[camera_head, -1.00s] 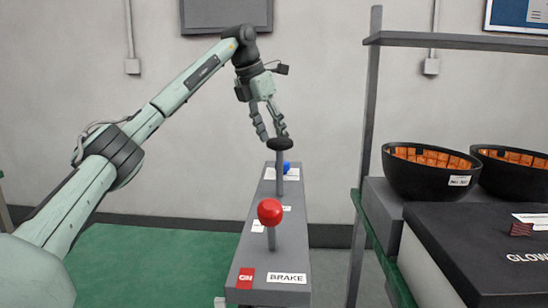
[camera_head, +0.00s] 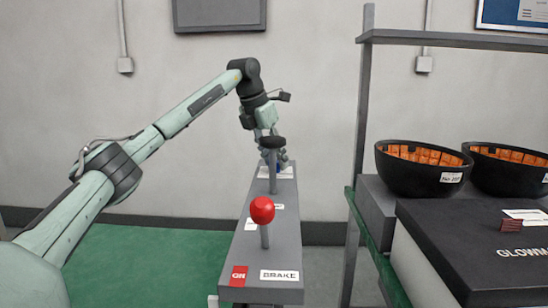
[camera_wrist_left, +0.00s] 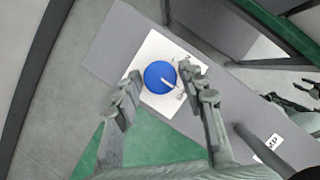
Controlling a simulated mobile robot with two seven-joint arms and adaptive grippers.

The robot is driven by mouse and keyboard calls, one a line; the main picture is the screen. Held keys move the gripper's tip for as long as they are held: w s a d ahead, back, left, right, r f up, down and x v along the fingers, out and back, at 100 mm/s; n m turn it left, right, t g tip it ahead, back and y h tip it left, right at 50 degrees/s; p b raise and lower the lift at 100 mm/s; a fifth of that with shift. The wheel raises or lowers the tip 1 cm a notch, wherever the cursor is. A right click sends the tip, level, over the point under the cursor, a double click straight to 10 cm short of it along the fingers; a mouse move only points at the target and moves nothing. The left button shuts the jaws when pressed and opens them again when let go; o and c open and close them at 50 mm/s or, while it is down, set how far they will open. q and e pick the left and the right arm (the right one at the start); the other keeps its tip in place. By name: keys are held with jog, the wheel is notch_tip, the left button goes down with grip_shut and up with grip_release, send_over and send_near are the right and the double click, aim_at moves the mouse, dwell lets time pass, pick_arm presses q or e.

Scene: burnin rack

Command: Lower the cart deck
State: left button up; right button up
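The cart's grey control console (camera_head: 236,262) carries a red ball-topped lever (camera_head: 262,210) at the near end, by the BRAKE label. A black-topped lever (camera_head: 272,142) stands farther back. A blue knob (camera_wrist_left: 160,77) with a pale pointer mark sits on a white plate at the far end; in the head view it is mostly hidden. My left gripper (camera_head: 274,160) is low over that end, partly behind the black-topped lever. In the left wrist view its fingers (camera_wrist_left: 158,82) are apart, one on each side of the blue knob. A dark gripper-like shape, perhaps my right gripper (camera_wrist_left: 292,95), shows at the right edge.
A shelf rack (camera_head: 364,120) stands to the right, with two black bowls (camera_head: 420,180) of orange pieces and a black GLOWM-labelled box (camera_head: 470,235). A green floor area (camera_head: 140,265) lies left of the console. The wall is behind.

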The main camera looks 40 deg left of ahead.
pick_arm(q)
jog(key=c, duration=0.7)
